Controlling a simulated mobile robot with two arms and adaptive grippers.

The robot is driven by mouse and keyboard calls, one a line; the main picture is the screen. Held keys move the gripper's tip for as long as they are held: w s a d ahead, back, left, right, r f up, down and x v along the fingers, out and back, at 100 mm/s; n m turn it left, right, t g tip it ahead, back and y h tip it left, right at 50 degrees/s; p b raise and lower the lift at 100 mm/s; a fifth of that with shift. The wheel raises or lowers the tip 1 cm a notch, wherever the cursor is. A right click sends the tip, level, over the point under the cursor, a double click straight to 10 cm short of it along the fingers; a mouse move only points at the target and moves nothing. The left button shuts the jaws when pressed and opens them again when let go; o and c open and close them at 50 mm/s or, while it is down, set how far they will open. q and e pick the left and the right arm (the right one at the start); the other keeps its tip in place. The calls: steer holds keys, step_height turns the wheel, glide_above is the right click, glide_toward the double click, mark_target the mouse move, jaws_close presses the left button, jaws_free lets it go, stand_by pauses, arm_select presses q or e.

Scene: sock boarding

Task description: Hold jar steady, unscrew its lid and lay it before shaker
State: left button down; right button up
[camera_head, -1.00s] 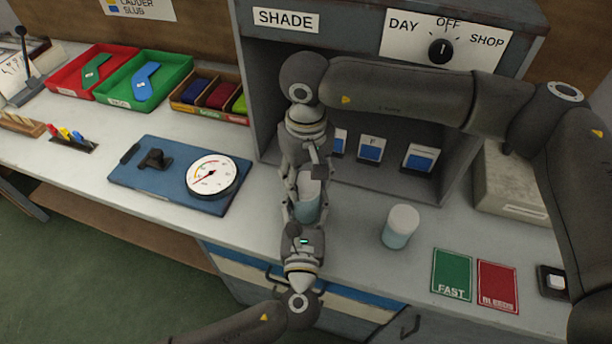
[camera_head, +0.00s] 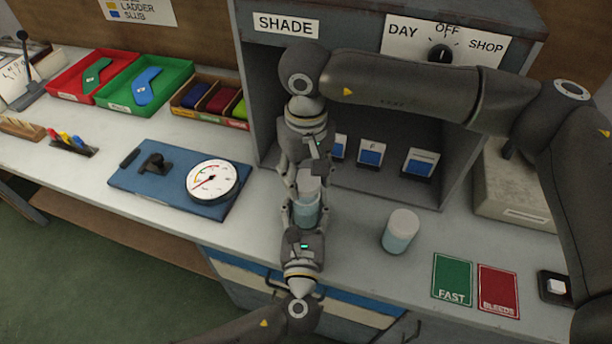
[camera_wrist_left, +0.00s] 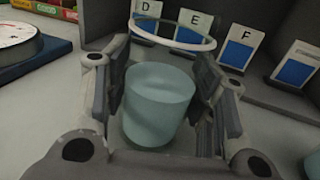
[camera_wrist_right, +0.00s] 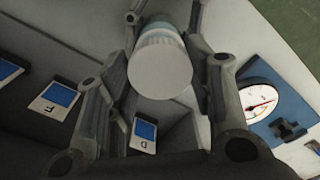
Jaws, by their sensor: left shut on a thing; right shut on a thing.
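The jar (camera_head: 306,212) has teal contents and stands upright near the table's front edge. My left gripper (camera_wrist_left: 165,100) is shut around its body; the left wrist view shows the jar's teal body (camera_wrist_left: 158,108) between the fingers and a clear ring-shaped rim (camera_wrist_left: 172,48) above it. My right gripper (camera_head: 308,183) comes down from above, shut on the white lid (camera_head: 308,186). In the right wrist view the round lid (camera_wrist_right: 160,70) sits between the fingers, with the jar beyond it. The gap between lid and jar is hard to judge.
A second lidded jar (camera_head: 400,232) stands to the right, near green FAST (camera_head: 452,278) and red BLEEDS (camera_head: 498,290) cards. A blue board with a dial (camera_head: 212,180) lies left. The SHADE booth (camera_head: 270,100) is behind; a grey box (camera_head: 515,195) stands right.

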mark_target(306, 180)
steer(key=shift+r, duration=2)
arm_select(q)
steer(key=c, duration=0.5)
jaws_free()
steer(key=s, duration=1.2)
steer(key=shift+a, duration=0.35)
